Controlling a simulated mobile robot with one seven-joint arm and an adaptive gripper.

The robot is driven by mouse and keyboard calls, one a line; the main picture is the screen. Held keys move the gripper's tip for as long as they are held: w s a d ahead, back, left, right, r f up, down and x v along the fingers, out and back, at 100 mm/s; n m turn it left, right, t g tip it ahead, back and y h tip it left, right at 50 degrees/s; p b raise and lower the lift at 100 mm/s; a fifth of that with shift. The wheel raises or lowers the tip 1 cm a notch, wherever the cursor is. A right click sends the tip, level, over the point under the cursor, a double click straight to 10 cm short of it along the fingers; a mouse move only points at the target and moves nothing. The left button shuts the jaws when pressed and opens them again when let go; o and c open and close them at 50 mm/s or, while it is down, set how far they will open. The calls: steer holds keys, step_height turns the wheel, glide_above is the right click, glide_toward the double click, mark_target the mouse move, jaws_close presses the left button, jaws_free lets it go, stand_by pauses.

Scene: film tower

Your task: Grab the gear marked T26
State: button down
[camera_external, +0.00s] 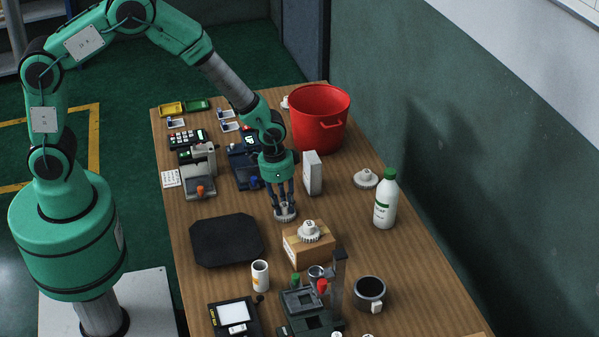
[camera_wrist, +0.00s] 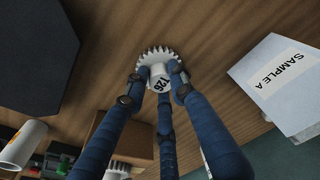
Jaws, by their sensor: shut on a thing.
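The gear marked T26 (camera_wrist: 157,67) is white and toothed, with a hub carrying its black label, in the wrist view. In the external view the gear (camera_external: 285,213) is at the middle of the table, below my arm. My gripper (camera_external: 284,206) points down at it, and its blue fingers (camera_wrist: 160,82) close around the hub. My gripper is shut on the gear. I cannot tell whether the gear touches the table. Another white gear (camera_external: 309,231) sits on a cardboard box just to the lower right, and a third gear (camera_external: 366,178) lies at the right.
A white box (camera_external: 312,173) labelled SAMPLE A stands close to the right of my gripper. A dark tray (camera_external: 227,240) lies to the left. A red pot (camera_external: 319,118) is behind, and a green-capped bottle (camera_external: 385,202) stands at the right. Devices and a mug crowd the front.

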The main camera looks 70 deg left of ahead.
mark_target(286, 205)
steer(key=shift+r, duration=0.15)
steer(key=shift+r+p, duration=0.3)
steer(key=shift+r, duration=0.25)
step_height(286, 205, up, 2)
steer(key=shift+r+p, duration=0.15)
steer(key=shift+p, duration=0.25)
steer(key=s+p, duration=0.1)
steer(key=s, duration=0.4)
steer(key=s+a+r, duration=0.1)
steer(key=s, duration=0.4)
steer(key=s+p, duration=0.1)
steer(key=s, duration=0.5)
steer(key=shift+a+r+p, duration=0.15)
steer(key=shift+a+p, duration=0.15)
steer(key=shift+a, duration=0.05)
